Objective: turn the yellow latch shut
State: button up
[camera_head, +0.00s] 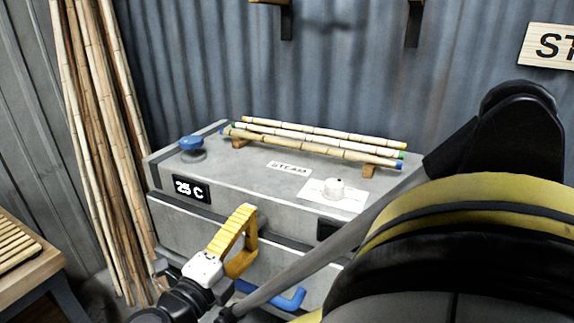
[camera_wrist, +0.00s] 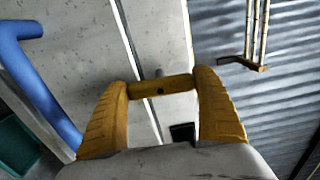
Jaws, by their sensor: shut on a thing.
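The yellow latch (camera_wrist: 161,87) is a short bar with a small dark hole, spanning between my fingertips in the wrist view. In the head view the latch (camera_head: 251,229) is at the front of the grey steam box (camera_head: 168,222), below the lid edge, and looks roughly upright. My gripper (camera_head: 248,230) has yellow ribbed fingers and a white palm. It is shut on the latch, one finger at each end, also in the wrist view (camera_wrist: 163,88). The latch's pivot is hidden, and I cannot tell whether it is fully turned.
A blue handle (camera_head: 290,298) sticks out below my gripper. Tall poles (camera_head: 95,130) lean at left beside a wooden bench (camera_head: 48,262).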

jog(key=shift+n, duration=0.4)
jog(key=o, duration=1.1)
jog(key=shift+o, duration=0.2)
jog(key=shift+s, duration=0.1)
jog(key=v, duration=1.2)
